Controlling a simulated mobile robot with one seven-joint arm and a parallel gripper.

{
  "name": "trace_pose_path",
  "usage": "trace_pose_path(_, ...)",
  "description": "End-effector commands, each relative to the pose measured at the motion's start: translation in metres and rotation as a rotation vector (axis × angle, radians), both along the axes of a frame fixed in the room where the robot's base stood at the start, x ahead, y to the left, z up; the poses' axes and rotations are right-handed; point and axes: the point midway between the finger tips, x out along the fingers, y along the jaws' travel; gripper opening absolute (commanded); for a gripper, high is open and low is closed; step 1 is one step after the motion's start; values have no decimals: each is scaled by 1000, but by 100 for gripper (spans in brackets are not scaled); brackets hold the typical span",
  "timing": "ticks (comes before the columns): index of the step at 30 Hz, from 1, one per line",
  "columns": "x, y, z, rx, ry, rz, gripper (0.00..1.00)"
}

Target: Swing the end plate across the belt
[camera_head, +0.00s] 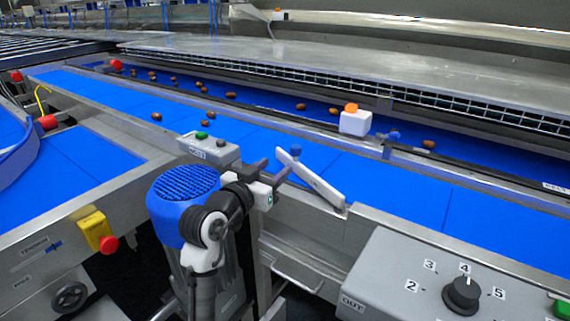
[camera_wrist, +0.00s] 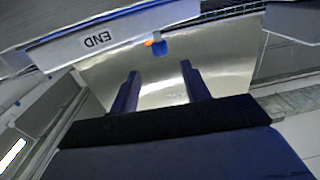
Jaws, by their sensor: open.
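The end plate (camera_head: 318,184) is a narrow white bar in the head view. It stands at the near edge of the blue belt (camera_head: 400,199), slanting from lower right to upper left, with a blue knob (camera_head: 296,150) near its upper-left end. In the wrist view a pale bar lettered END (camera_wrist: 140,24) crosses the top, with a blue knob (camera_wrist: 161,48) below it. My gripper (camera_head: 276,167) is open just left of the plate, apart from the knob. In the wrist view my fingers (camera_wrist: 160,72) are spread and empty, with the knob ahead between them.
A grey button box (camera_head: 208,149) stands left of my gripper, on the frame. A dial panel (camera_head: 420,270) fills the lower right. Several brown dates (camera_head: 301,106) lie on the belts beyond. A white box with an orange top (camera_head: 355,123) stands on the far rail.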

Motion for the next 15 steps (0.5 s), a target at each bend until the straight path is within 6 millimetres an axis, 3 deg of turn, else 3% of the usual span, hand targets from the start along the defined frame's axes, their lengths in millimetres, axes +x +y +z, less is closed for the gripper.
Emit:
trace_pose_path(6,-21,14,-1,-1,0,0,47)
trace_pose_path(15,-24,15,0,0,1,-2,47)
